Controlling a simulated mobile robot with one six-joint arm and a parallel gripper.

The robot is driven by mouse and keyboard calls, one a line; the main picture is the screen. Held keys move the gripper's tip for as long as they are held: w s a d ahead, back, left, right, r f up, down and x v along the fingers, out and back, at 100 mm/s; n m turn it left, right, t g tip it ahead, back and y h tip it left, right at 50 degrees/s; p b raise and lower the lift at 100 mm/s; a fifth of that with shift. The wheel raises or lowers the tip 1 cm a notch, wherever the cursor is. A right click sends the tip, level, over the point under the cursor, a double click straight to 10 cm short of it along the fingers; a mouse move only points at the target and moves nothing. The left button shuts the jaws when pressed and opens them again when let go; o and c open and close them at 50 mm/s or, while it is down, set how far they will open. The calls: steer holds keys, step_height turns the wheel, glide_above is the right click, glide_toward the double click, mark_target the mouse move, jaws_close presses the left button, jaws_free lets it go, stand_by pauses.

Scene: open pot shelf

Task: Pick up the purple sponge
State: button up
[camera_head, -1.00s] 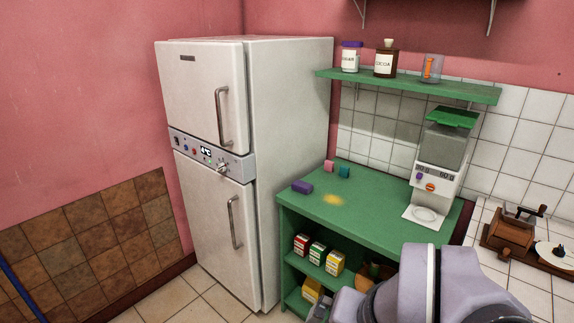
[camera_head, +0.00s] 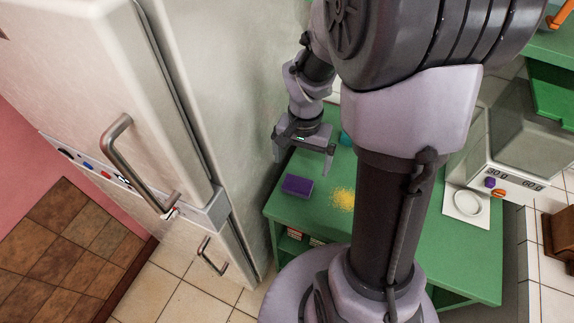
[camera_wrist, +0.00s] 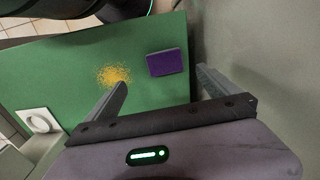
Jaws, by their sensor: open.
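The purple sponge (camera_head: 297,186) lies flat on the green counter near its left front edge in the head view. It also shows in the wrist view (camera_wrist: 167,62), beyond the fingertips and between their lines, closer to the right finger. My gripper (camera_head: 303,160) is open and empty, above the counter and a little behind the sponge in the head view. In the wrist view my gripper (camera_wrist: 160,78) shows two fingers spread apart, touching nothing.
Yellow crumbs (camera_head: 343,198) lie beside the sponge on the green counter (camera_head: 300,215). The fridge (camera_head: 205,120) stands close on the left. A white scale-like machine (camera_head: 490,180) stands at right.

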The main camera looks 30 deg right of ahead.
steer(key=b, duration=0.2)
glide_above(298, 183)
steer(key=s, duration=0.1)
step_height(298, 183, down, 7)
steer(key=shift+s+a+f, duration=0.1)
steer(key=shift+a, duration=0.05)
steer(key=f+b, duration=0.1)
steer(key=f, duration=0.1)
steer(key=w+f+b, duration=0.1)
steer(key=f+b, duration=0.1)
steer(key=f, duration=0.1)
steer(key=shift+w, duration=0.1)
steer(key=shift+r, duration=0.1)
steer(key=c, duration=1.4)
steer(key=shift+o, duration=0.2)
steer(key=shift+r, duration=0.15)
